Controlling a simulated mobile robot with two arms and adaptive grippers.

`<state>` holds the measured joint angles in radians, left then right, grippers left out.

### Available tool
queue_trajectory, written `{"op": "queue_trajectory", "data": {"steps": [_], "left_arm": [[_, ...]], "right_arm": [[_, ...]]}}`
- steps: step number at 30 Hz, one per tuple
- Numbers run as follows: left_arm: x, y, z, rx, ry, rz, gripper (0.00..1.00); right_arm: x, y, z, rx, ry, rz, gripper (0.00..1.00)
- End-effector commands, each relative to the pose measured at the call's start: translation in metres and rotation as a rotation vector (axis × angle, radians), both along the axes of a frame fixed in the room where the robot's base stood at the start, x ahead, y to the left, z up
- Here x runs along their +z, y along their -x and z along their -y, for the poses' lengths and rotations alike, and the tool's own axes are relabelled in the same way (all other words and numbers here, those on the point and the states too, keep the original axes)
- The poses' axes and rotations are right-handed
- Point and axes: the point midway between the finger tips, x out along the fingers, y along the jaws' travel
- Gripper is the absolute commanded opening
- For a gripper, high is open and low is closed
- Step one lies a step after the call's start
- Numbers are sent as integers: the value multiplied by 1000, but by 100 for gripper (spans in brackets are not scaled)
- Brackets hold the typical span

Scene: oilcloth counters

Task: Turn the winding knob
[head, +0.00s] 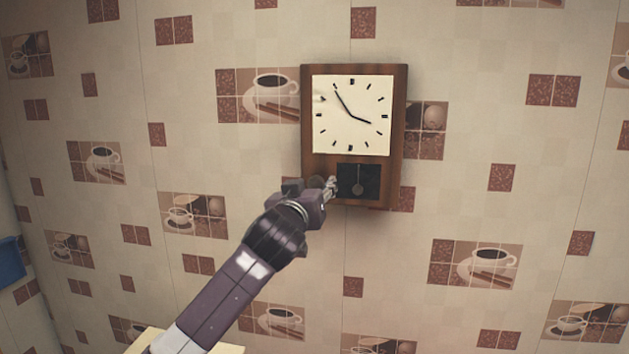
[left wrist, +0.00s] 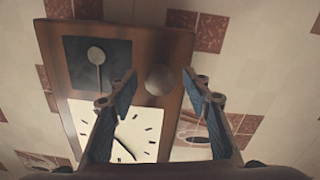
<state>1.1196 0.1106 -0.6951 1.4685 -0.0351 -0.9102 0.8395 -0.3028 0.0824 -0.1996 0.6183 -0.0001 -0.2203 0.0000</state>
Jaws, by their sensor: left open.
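A wooden wall clock (head: 397,140) hangs on the wall with a cream face and a dark pendulum window. In the left wrist view the clock (left wrist: 182,62) appears upside down. The round, grey-brown winding knob (left wrist: 160,80) sits on the wood beside the pendulum window. My left gripper (head: 329,187) is at the lower left of the clock, level with the window. In the left wrist view its open fingers (left wrist: 160,87) stand on either side of the knob, with gaps showing. Whether they reach its depth is unclear. In the head view the gripper covers much of the knob's area. My right gripper is out of view.
The pendulum (head: 357,188) hangs in its window just right of my left fingers. The patterned wall (head: 480,130) around the clock is free of other fixtures. A blue object (head: 10,262) shows at the far left edge.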

Motion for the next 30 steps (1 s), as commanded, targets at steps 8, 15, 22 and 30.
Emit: {"op": "queue_trajectory", "data": {"steps": [8,15,22,30], "left_arm": [[0,-1,0,-1,0,1,45],[0,-1,0,0,0,0,19],[0,-1,0,0,-1,0,2],[0,-1,0,0,-52,11,2]], "right_arm": [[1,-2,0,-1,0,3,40],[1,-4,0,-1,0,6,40],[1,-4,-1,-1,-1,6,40],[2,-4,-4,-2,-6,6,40]]}}
